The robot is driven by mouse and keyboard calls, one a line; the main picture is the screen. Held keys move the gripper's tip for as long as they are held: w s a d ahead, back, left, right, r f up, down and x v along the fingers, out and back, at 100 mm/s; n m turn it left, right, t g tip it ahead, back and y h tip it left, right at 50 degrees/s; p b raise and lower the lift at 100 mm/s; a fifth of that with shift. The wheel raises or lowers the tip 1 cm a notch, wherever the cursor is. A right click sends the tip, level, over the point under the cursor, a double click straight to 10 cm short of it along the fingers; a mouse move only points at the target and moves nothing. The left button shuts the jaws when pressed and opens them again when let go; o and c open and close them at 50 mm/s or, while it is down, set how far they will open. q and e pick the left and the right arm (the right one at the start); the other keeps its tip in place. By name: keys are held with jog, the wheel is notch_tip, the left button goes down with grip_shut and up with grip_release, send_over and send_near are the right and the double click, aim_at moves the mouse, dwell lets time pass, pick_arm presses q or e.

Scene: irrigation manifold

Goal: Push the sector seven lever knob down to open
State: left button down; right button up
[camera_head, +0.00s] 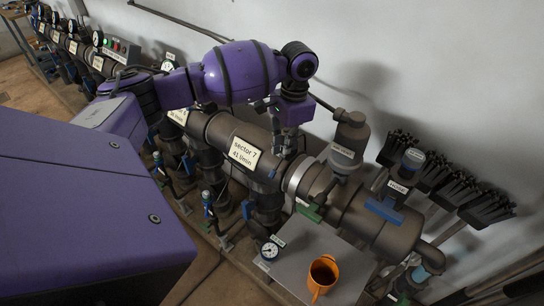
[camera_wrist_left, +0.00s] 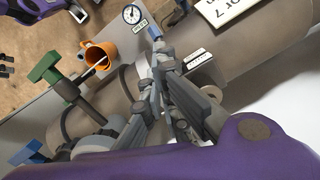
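The sector 7 label (camera_head: 243,153) sits on a thick brown pipe in the head view. My left gripper (camera_head: 283,150) points down beside the pipe, just right of that label. In the left wrist view the gripper's grey fingers (camera_wrist_left: 161,58) run close together and look shut, with nothing seen between them. A small blue knob (camera_wrist_left: 155,33) shows just beyond the fingertips; a small blue end (camera_head: 272,173) also shows below the gripper in the head view. I cannot tell whether the fingers touch it. The lever's shaft is mostly hidden.
An orange mug (camera_head: 323,273) stands on a grey shelf (camera_head: 345,250) near a round gauge (camera_head: 270,250). A green handle (camera_head: 310,212) and a blue handle (camera_head: 384,211) stick out from the pipe. Black brushes (camera_head: 455,187) line the white wall.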

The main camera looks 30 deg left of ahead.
pick_arm(q)
jog(key=r, duration=0.5)
jog(key=shift+s+a+r, duration=0.15)
jog(key=shift+s+a, duration=0.05)
jog(key=shift+s, duration=0.1)
jog(key=shift+s, duration=0.1)
